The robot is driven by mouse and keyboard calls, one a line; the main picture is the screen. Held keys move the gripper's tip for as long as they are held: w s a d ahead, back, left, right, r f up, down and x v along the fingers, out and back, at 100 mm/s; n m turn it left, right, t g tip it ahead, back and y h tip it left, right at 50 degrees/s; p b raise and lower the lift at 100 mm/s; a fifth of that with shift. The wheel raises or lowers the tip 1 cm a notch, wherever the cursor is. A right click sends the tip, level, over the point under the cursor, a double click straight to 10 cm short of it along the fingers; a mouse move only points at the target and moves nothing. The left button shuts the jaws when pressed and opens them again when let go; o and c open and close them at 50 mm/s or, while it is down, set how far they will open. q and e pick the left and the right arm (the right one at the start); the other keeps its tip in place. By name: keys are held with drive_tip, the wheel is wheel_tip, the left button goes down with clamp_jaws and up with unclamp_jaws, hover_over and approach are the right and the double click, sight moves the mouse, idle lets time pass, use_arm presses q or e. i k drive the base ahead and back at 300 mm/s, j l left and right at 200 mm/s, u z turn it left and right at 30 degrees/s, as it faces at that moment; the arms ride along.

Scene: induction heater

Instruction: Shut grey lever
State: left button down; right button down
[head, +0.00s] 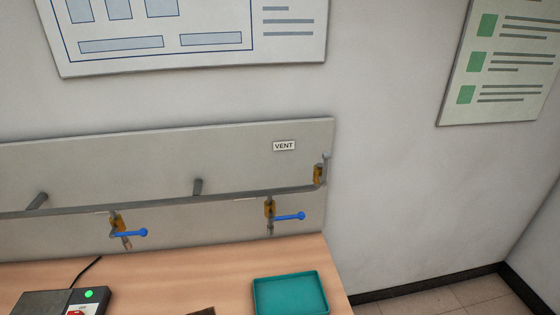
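A grey pipe (160,201) runs along a grey back panel (120,165) in the head view. At its right end, below the VENT label (284,146), is a small brass valve (318,174). A thin grey part, which looks like the grey lever (326,162), stands roughly upright beside this valve at the panel's right edge. It is small, and I cannot clearly tell lever from pipe there. Neither of my grippers is in view.
Two lower brass valves have blue levers (131,233) (289,216) pointing right. On the wooden table (190,275) are a teal tray (290,293) and a dark box with a green light (62,301). Open floor (450,290) lies right of the table.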

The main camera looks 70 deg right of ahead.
sight(327, 156)
drive_tip(key=z, duration=2.6)
